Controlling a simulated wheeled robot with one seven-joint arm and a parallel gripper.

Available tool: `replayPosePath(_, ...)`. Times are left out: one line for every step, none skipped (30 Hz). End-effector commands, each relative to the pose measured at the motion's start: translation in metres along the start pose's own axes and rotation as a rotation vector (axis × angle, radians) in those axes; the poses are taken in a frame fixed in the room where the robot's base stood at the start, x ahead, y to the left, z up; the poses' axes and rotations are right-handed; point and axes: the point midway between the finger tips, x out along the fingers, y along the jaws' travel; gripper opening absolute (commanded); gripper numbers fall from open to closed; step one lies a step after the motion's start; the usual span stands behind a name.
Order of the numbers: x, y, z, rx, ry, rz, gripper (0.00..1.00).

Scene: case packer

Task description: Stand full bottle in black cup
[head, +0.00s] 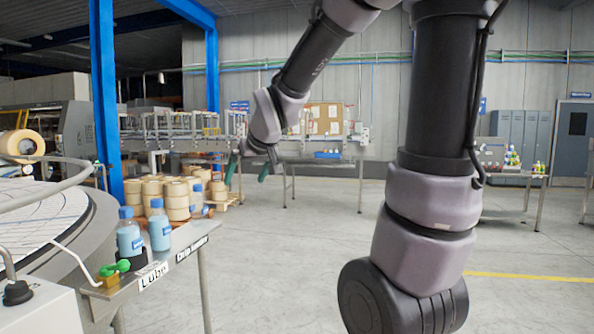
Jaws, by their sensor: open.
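Three blue-capped bottles are on the narrow shelf at the left. The left bottle (129,238) and the middle bottle (159,230) stand upright and look filled with pale blue liquid. The right bottle (196,206) is farther back and looks clearer, with a blue label; its fill is hard to tell. A black cup (137,262) shows low at the left bottle's base; I cannot tell whether that bottle stands in it or behind it. My gripper (249,172) is open and empty, in the air to the right of and above the bottles, fingers pointing down.
The shelf (185,238) carries a "Lube" label and a green-handled valve (114,268) at its near end. A round table (95,215) with a rail adjoins it at left. Stacked tape rolls (150,190) stand behind. Open floor (290,270) lies to the right.

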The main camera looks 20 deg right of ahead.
Motion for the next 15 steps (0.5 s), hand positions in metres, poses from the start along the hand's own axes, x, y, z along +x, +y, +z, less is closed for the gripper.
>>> replayPosePath(-0.028, 0.011, 0.008, 0.059, -0.010, 0.020, 1.00)
replayPosePath(-0.042, 0.018, 0.014, 0.098, -0.023, 0.029, 1.00)
replayPosePath(-0.060, 0.024, 0.025, 0.151, -0.042, 0.036, 1.00)
replayPosePath(-0.073, 0.028, 0.033, 0.190, -0.054, 0.039, 1.00)
replayPosePath(-0.086, 0.031, 0.041, 0.228, -0.067, 0.040, 1.00)
replayPosePath(-0.102, 0.034, 0.051, 0.276, -0.083, 0.038, 1.00)
replayPosePath(-0.112, 0.036, 0.059, 0.311, -0.095, 0.034, 1.00)
replayPosePath(-0.122, 0.037, 0.067, 0.342, -0.105, 0.029, 1.00)
replayPosePath(-0.133, 0.037, 0.076, 0.379, -0.118, 0.021, 1.00)
replayPosePath(-0.140, 0.037, 0.083, 0.404, -0.128, 0.015, 1.00)
replayPosePath(-0.146, 0.037, 0.088, 0.426, -0.136, 0.009, 1.00)
replayPosePath(-0.153, 0.036, 0.094, 0.449, -0.145, 0.001, 1.00)
replayPosePath(-0.157, 0.036, 0.098, 0.464, -0.150, -0.004, 1.00)
replayPosePath(-0.160, 0.036, 0.101, 0.476, -0.155, -0.009, 1.00)
replayPosePath(-0.163, 0.035, 0.104, 0.488, -0.161, -0.013, 1.00)
